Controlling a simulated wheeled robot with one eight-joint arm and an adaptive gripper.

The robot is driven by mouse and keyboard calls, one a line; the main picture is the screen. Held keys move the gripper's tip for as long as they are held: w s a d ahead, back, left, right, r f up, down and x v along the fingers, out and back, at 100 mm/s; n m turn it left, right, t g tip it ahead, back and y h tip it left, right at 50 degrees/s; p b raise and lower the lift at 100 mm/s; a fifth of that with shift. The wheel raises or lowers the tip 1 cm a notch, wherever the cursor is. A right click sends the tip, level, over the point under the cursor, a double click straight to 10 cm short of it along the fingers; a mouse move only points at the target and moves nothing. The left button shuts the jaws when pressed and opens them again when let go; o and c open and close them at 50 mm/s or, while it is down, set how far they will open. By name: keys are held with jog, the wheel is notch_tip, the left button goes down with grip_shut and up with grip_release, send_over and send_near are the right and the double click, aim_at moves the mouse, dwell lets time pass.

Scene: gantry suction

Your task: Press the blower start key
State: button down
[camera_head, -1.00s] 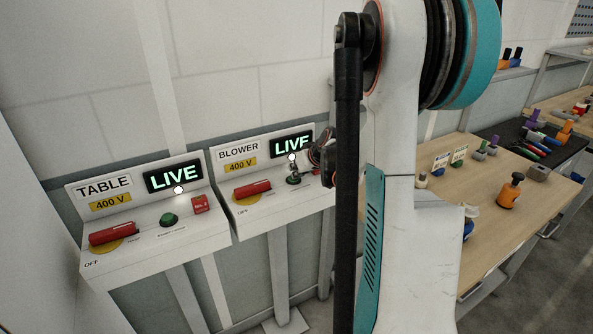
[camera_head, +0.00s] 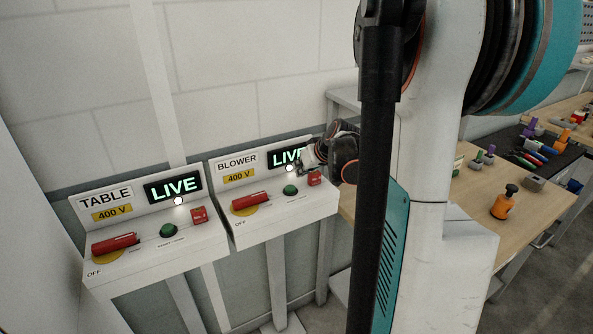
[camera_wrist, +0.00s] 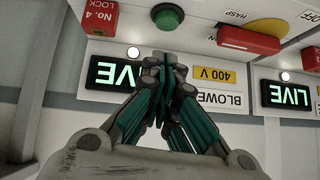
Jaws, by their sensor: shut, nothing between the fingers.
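The blower panel (camera_head: 238,161) has a green key (camera_head: 290,190), which also shows in the wrist view (camera_wrist: 167,16). Its display (camera_head: 282,158) reads LIVE, partly covered by my arm in the head view, and the lamp (camera_head: 290,168) below the display is lit white. My gripper (camera_wrist: 167,58) is shut and empty, its fingertips together. In the wrist view, the tips are just below the green key in the picture, apart from it. In the head view, my gripper is small, above and right of the key, partly hidden against my arm.
Beside the key are a red handle (camera_head: 250,202) and a red No. 4 lock tag (camera_head: 314,179). The similar table panel (camera_head: 105,197) stands to the left, also LIVE. A wooden bench (camera_head: 470,205) with tools lies right of my arm.

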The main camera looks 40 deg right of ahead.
jog(key=v, duration=0.4)
jog(key=shift+d+p, duration=0.15)
jog(key=shift+p, duration=0.15)
dwell(1.0)
